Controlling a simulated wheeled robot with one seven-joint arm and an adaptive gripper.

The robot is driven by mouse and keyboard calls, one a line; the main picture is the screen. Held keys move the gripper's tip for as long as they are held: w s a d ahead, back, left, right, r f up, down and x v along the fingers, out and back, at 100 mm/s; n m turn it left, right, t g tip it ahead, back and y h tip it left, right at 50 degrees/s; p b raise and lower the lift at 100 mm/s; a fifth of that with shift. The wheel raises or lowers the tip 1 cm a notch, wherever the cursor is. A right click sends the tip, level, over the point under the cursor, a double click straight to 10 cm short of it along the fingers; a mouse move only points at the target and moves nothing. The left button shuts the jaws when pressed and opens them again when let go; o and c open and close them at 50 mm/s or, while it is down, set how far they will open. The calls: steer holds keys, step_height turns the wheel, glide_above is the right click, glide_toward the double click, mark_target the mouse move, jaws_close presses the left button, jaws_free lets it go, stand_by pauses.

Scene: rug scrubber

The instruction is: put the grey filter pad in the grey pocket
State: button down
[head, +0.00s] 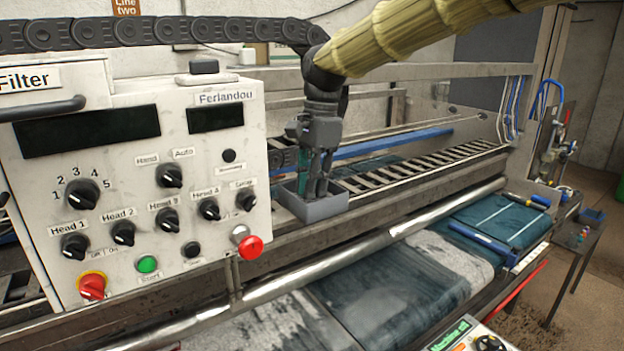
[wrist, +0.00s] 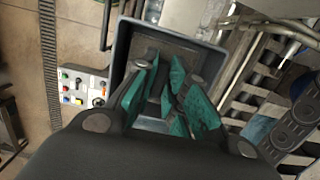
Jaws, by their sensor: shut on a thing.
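My gripper (head: 318,190) points down into a grey open-topped box (head: 313,210), which matches the grey pocket. It hangs at the machine's rail, right of the control panel. In the wrist view my gripper (wrist: 163,95) has its fingers inside the rim of the box (wrist: 121,50). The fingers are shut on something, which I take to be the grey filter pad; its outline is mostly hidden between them. Several teal pieces (wrist: 201,106) show around the fingers; I cannot tell whether they are pads or finger linings. I cannot tell whether the held thing touches the box floor.
The control panel (head: 130,180) stands close on the left, with a red button (head: 250,247) near the box. A slatted conveyor (head: 420,168) runs behind and to the right. A metal rail (head: 370,245) crosses in front, above a dark rug (head: 385,292).

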steer(key=shift+w+f, duration=0.35)
steer(key=shift+f, duration=0.1)
steer(key=c, duration=1.9)
jaws_free()
steer(key=shift+w, duration=0.1)
steer(key=o, duration=0.3)
steer(key=shift+o, duration=0.7)
steer(key=shift+s+r, duration=0.15)
steer(key=shift+s, duration=0.15)
steer(key=shift+w, duration=0.15)
steer(key=shift+w, duration=0.1)
step_height(320, 180, up, 12)
steer(key=d+b, duration=0.1)
steer(key=b, duration=0.4)
steer(key=shift+w, duration=0.3)
